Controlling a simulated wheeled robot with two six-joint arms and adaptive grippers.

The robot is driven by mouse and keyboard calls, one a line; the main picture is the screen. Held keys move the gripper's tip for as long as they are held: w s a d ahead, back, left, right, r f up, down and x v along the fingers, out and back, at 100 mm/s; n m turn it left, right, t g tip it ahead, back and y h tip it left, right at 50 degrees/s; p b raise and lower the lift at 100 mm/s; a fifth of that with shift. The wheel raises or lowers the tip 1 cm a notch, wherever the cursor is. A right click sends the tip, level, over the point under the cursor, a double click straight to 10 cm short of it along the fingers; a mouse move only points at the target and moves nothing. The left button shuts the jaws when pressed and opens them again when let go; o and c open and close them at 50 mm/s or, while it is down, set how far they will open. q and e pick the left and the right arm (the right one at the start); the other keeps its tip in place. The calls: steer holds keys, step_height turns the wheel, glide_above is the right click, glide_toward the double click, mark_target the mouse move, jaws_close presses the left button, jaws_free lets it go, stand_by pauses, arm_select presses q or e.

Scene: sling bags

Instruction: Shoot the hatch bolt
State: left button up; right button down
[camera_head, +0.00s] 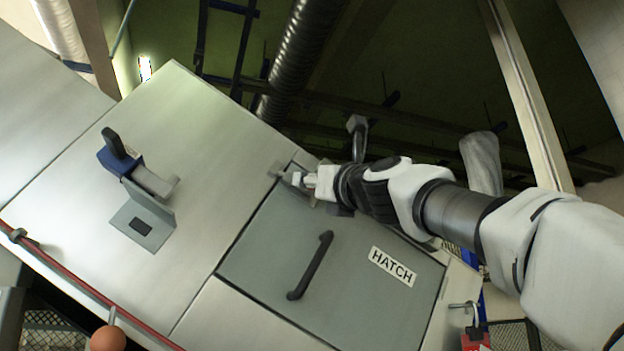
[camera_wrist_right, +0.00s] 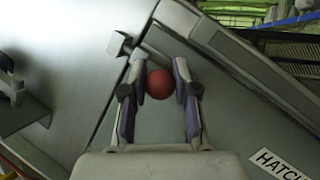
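The grey hatch (camera_head: 330,265) has a dark bar handle (camera_head: 311,265) and a white HATCH label (camera_head: 392,266). It is also in the right wrist view (camera_wrist_right: 235,130). My right gripper (camera_head: 305,181) is at the hatch's upper left corner, beside small grey metal fittings (camera_head: 285,170). In the right wrist view my right gripper (camera_wrist_right: 160,75) is open, its two fingers on either side of a round red knob (camera_wrist_right: 158,84). I cannot tell whether they touch it. A small grey bracket (camera_wrist_right: 120,44) is just beyond the left fingertip. The bolt's bar is not clearly visible. My left gripper is not in view.
A blue and grey latch with a dark grip (camera_head: 135,165) sits on the panel left of the hatch. A red rail (camera_head: 80,288) and an orange ball (camera_head: 108,339) are at lower left. A red padlock (camera_head: 476,340) hangs at lower right.

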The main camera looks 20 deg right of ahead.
steer(key=shift+a+r+p, duration=0.65)
steer(key=shift+a+p, duration=0.05)
steer(key=shift+p, duration=0.15)
steer(key=shift+s+d+f, duration=0.1)
steer(key=c, duration=1.2)
jaws_free()
steer(key=o, duration=0.3)
steer(key=shift+o, duration=0.2)
steer(key=shift+a, duration=0.3)
steer(key=shift+w, duration=0.2)
steer(key=shift+d+f, duration=0.1)
steer(key=shift+d, duration=0.05)
